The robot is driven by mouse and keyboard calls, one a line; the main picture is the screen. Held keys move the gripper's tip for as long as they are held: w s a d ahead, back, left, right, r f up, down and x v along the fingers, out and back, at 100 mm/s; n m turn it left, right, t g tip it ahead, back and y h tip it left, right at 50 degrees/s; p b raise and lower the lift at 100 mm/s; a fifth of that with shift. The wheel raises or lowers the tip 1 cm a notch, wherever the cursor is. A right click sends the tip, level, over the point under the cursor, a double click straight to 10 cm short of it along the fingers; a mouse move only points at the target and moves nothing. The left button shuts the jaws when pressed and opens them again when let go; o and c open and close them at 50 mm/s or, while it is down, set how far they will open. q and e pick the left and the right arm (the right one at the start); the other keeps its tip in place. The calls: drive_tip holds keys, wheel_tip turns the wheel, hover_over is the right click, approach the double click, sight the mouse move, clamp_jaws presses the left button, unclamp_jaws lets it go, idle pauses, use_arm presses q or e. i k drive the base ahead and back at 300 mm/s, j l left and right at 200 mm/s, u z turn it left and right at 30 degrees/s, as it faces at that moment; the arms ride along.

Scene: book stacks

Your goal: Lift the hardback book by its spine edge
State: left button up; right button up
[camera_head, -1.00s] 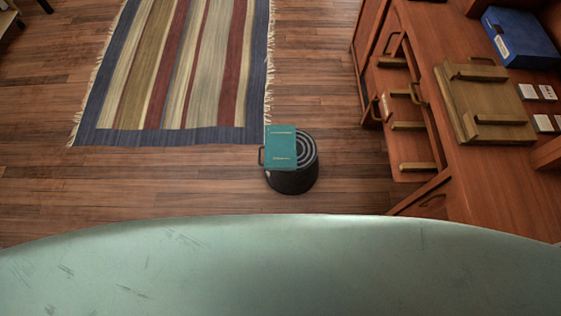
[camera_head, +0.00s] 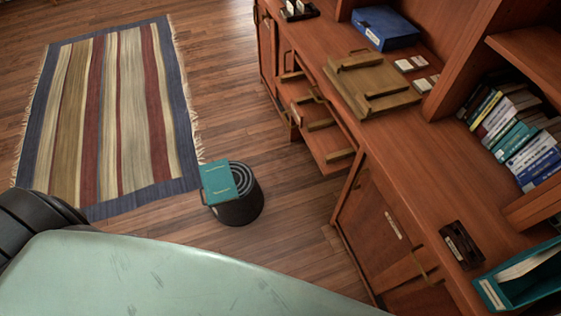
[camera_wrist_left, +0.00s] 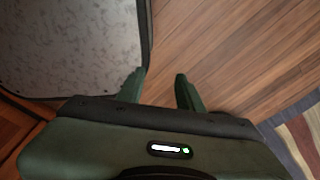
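A teal hardback book (camera_head: 218,182) lies flat on top of a round black stool (camera_head: 241,205) in the head view. It covers the left part of the stool's ringed top and sticks out past its edge. Neither gripper shows in the head view. In the left wrist view, my left gripper (camera_wrist_left: 160,84) has its two dark green fingers apart with nothing between them, over wooden floor. The book is not in the left wrist view. My right gripper is not in view.
A striped rug (camera_head: 105,115) lies left of the stool. A wooden desk (camera_head: 395,150) with open drawers (camera_head: 322,125) stands to the right. It bears a wooden tray (camera_head: 372,83), a blue box (camera_head: 385,28) and a shelf of books (camera_head: 515,130). Floor between stool and desk is clear.

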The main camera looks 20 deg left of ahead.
sight(219, 181)
drive_tip(key=j+z, duration=1.25)
drive_tip(key=k+j+z, duration=0.1)
drive_tip(key=j+z, duration=0.3)
drive_tip(key=l, duration=0.1)
